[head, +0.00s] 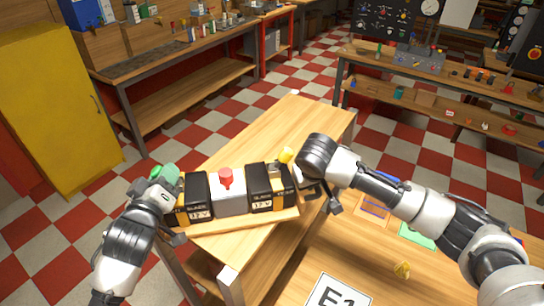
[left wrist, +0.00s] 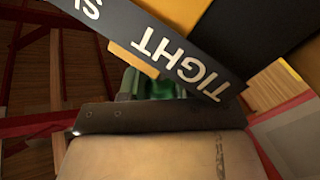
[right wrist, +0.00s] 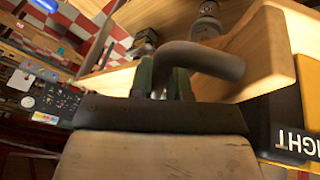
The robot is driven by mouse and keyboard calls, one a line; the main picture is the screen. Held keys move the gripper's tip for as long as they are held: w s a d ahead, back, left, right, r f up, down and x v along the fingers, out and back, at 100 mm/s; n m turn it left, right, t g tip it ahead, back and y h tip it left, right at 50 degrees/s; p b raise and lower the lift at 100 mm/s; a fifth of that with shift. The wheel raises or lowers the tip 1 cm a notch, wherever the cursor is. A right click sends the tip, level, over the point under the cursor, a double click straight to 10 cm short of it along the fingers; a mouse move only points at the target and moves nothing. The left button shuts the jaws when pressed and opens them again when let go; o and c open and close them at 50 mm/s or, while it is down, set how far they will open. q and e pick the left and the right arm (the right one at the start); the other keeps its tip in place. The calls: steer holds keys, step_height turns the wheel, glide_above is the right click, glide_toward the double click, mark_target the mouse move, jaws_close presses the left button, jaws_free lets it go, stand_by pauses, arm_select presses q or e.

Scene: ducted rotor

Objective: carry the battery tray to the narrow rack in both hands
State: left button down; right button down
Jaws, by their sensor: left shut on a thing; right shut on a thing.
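The battery tray (head: 250,221) is a light wooden tray carrying a row of black-and-yellow batteries (head: 197,197) around a grey block with a red knob (head: 226,179). It is at the left centre of the head view, over a narrow wooden table. My left gripper (head: 168,188) is shut at the tray's left end; a battery label hides its grip in the left wrist view. My right gripper (head: 308,190) is at the right end. In the right wrist view its green fingers are shut on a dark curved handle (right wrist: 205,58). I cannot tell which furniture is the narrow rack.
The narrow table (head: 290,118) has bare wood behind the tray. A bench with an E1 sign (head: 338,291) is at front right. A yellow cabinet (head: 55,110) and a workbench (head: 160,60) stand at left.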

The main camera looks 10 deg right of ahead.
arm_select(q)
steer(key=shift+f, duration=0.25)
arm_select(e)
steer(key=shift+f, duration=0.35)
arm_select(q)
steer(key=c, duration=1.2)
jaws_free()
steer(key=shift+s, duration=0.1)
arm_select(e)
steer(key=c, duration=1.5)
jaws_free()
steer(key=shift+s, duration=0.1)
arm_select(q)
steer(key=o, duration=0.4)
steer(key=shift+s, duration=0.1)
arm_select(e)
steer(key=o, duration=0.4)
steer(key=shift+s+r, duration=0.1)
arm_select(q)
steer(key=shift+s+a+f, duration=0.1)
steer(key=shift+s, duration=0.1)
arm_select(e)
steer(key=shift+r, duration=0.1)
arm_select(q)
steer(key=v, duration=1.1)
steer(key=shift+s+a, duration=0.1)
steer(key=shift+s, duration=0.15)
arm_select(e)
steer(key=v, duration=1.2)
steer(key=shift+s, duration=0.1)
